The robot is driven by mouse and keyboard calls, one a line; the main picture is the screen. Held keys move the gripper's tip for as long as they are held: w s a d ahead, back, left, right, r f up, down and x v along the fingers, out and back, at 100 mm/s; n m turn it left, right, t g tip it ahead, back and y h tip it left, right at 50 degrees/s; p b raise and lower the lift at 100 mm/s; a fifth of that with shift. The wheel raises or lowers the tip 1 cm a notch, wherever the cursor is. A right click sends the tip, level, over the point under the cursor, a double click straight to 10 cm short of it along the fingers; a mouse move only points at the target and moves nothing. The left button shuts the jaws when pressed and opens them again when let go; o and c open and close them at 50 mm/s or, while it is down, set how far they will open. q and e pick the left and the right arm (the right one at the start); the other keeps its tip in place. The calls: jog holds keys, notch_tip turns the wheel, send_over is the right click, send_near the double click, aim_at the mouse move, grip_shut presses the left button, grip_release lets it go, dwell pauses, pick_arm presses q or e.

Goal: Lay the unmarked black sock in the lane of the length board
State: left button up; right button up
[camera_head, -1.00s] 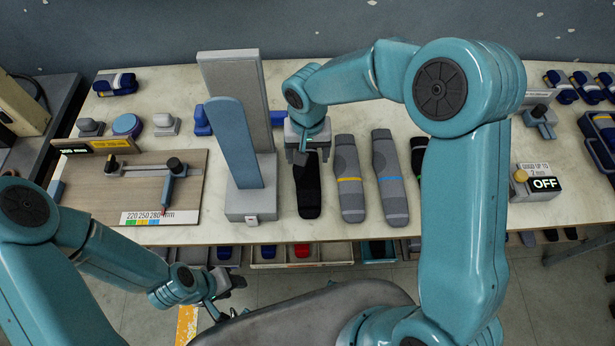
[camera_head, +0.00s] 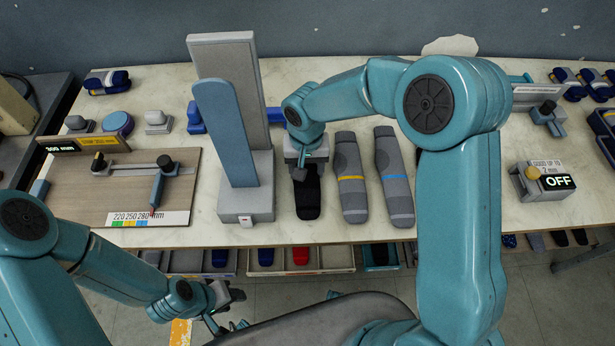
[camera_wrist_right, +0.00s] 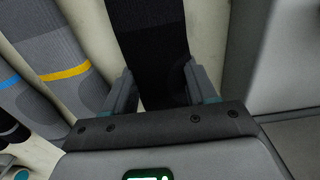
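The plain black sock (camera_head: 308,200) lies flat on the table, right of the upright grey and blue stand. My right gripper (camera_head: 299,172) is over its far part and hides some of it. In the right wrist view, the black sock (camera_wrist_right: 155,40) runs between the two fingers of my right gripper (camera_wrist_right: 162,90); they stand apart, one on each side. The wooden length board (camera_head: 110,192) lies at the left, with a rail, a dark-knobbed slider and a 220 250 280 mm strip. Its lane is empty. My left gripper (camera_head: 228,298) is low, in front of the table edge; its fingers are unclear.
The upright stand (camera_head: 245,195) rises between board and sock. A yellow-banded grey sock (camera_head: 350,180) and a blue-banded one (camera_head: 393,180) lie right of the black sock. A box reading OFF (camera_head: 545,182) is at the right. Open bins (camera_head: 300,262) sit below the front edge.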

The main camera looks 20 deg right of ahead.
jog(key=shift+r+p, duration=1.55)
jog(key=shift+r, duration=1)
jog(key=shift+f, duration=0.1)
